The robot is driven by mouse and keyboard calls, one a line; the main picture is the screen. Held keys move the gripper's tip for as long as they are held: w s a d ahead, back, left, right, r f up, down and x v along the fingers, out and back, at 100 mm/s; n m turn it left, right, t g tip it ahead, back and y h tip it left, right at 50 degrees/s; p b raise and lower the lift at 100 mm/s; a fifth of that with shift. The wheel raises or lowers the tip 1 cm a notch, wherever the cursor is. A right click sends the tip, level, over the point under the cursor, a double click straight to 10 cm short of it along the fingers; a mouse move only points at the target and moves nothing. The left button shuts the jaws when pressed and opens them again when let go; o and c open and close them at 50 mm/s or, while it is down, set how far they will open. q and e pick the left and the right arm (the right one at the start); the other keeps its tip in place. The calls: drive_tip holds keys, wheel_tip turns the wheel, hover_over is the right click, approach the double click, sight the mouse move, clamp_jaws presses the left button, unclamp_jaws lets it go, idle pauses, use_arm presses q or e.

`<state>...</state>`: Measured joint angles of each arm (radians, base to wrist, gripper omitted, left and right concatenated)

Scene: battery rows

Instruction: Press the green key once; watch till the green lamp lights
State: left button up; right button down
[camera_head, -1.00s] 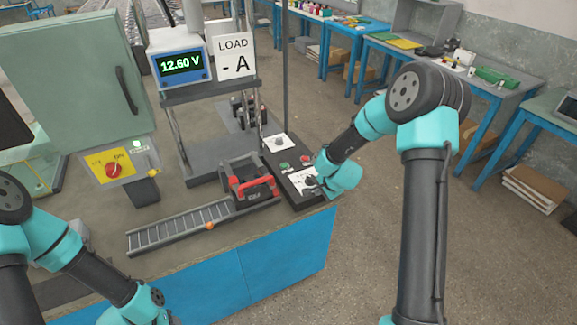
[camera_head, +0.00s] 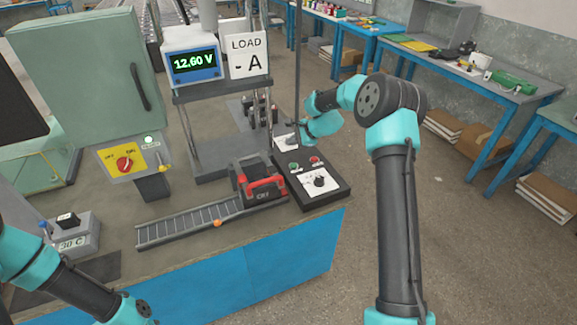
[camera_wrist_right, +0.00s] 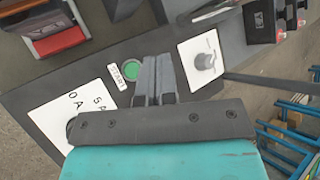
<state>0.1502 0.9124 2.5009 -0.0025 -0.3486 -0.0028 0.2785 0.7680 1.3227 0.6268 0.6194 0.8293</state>
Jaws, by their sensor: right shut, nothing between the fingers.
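The green key (camera_head: 294,166) sits on the dark control panel (camera_head: 334,197). In the right wrist view the green key (camera_wrist_right: 131,70) is round, in a dark ring, beside a START label. My right gripper (camera_head: 292,139) is over the panel's far end, near the upper white plate. In the wrist view its fingers (camera_wrist_right: 157,66) are shut and empty, just right of the green key; contact cannot be told.
A red key (camera_head: 315,161) and a black dial (camera_head: 319,181) share the panel. A red-handled battery clamp (camera_head: 262,188) stands left of it, behind a roller track (camera_head: 185,223). The meter (camera_head: 193,63) reads 12.60 V. A thin post rises behind the panel.

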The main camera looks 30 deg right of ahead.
sight(294, 166)
drive_tip(key=shift+f, duration=0.1)
drive_tip(key=shift+f, duration=4.35)
drive_tip(key=shift+f, duration=0.1)
drive_tip(key=shift+f, duration=0.3)
drive_tip(key=shift+f, duration=0.4)
drive_tip(key=shift+r, duration=0.8)
drive_tip(key=shift+r, duration=0.1)
drive_tip(key=shift+r, duration=2.4)
